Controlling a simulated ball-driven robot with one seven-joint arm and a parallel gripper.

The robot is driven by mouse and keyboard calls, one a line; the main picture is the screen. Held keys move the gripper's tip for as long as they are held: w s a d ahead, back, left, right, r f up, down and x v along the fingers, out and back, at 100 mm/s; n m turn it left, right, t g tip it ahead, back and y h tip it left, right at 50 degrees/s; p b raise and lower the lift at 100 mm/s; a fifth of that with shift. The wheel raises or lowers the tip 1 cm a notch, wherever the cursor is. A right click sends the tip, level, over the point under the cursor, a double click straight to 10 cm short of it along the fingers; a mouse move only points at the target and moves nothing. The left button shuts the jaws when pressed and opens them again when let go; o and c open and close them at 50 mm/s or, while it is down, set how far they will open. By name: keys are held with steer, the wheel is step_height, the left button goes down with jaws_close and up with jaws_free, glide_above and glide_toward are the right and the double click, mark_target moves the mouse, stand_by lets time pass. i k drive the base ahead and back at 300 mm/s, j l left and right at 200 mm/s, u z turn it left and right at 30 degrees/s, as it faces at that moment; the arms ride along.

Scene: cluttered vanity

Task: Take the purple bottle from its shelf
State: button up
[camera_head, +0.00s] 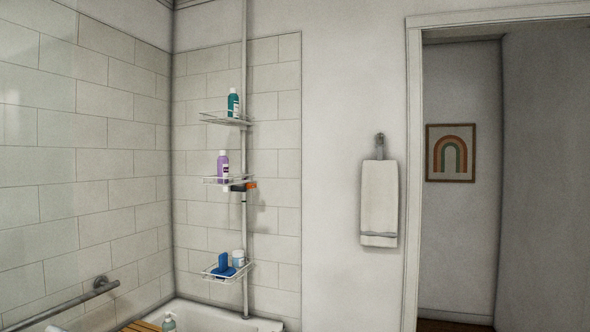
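The purple bottle (223,166) stands upright on the middle wire shelf (212,181) of a white corner caddy. The caddy's pole (244,60) rises behind the shelf, to the right of the bottle. An orange and black item (243,187) is beside the bottle, at the right end of the same shelf. My gripper is not in view.
A teal bottle (233,103) stands on the top shelf (228,120). A blue item (222,265) and a white jar (238,258) are on the bottom shelf. Below are a bathtub (200,314), a pump bottle (168,322) and a grab bar (60,309). A towel (379,203) hangs right, beside a doorway.

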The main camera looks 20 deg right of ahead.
mark_target(222, 161)
steer(key=i+l+z, duration=0.2)
steer(key=i+z, duration=0.3)
steer(key=i, duration=0.15)
steer(key=i+z, duration=0.45)
steer(key=i, duration=0.2)
steer(key=i+u, duration=0.4)
steer(key=i+l+u, duration=0.15)
steer(key=i+u, duration=0.25)
steer(key=i, duration=0.1)
